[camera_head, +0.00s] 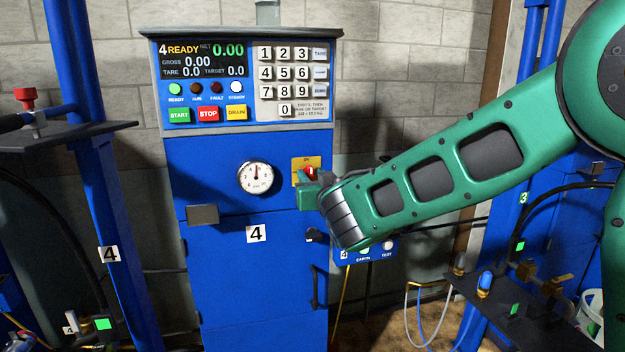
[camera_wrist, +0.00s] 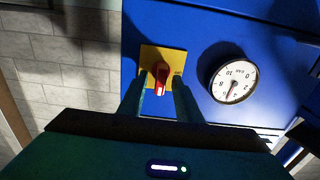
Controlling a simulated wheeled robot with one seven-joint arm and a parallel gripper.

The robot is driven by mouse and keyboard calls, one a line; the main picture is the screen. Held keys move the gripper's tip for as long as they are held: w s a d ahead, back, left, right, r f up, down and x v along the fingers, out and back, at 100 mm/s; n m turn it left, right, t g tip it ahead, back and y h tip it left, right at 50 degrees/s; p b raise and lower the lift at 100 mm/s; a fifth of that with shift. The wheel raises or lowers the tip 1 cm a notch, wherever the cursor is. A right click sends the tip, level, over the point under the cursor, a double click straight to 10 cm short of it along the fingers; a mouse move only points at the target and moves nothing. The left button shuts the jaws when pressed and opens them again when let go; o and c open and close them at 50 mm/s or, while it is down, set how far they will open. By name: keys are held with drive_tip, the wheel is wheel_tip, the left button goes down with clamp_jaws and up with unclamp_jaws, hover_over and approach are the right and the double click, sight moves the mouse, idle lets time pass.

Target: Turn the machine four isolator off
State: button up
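The machine four isolator is a red rotary handle (camera_head: 311,171) on a yellow plate (camera_head: 298,163), on the blue cabinet's front right of the round gauge. In the wrist view the red handle (camera_wrist: 161,74) stands roughly upright in the picture on its yellow plate (camera_wrist: 149,54). My gripper (camera_head: 310,182) is at the isolator and covers part of it in the head view. In the wrist view, the fingers of my gripper (camera_wrist: 163,82) lie one on each side of the handle. They look open, with a narrow gap beside it; contact is not clear.
The blue machine cabinet (camera_head: 218,165) carries a "4" label, a display reading "4 READY", a keypad and buttons. The round gauge (camera_head: 255,177) is left of the isolator, also seen in the wrist view (camera_wrist: 232,80). An earth/test box (camera_head: 362,250) sits low behind my arm.

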clamp_jaws()
drive_tip(key=shift+n, duration=0.3)
drive_tip(key=n, duration=0.9)
drive_tip(key=shift+a+f, duration=0.15)
drive_tip(key=shift+s+a+f+n, duration=0.1)
drive_tip(key=shift+f+n, duration=0.1)
drive_tip(key=shift+n, duration=1.85)
drive_tip(key=shift+f+n, duration=0.15)
drive_tip(key=shift+n, duration=1.9)
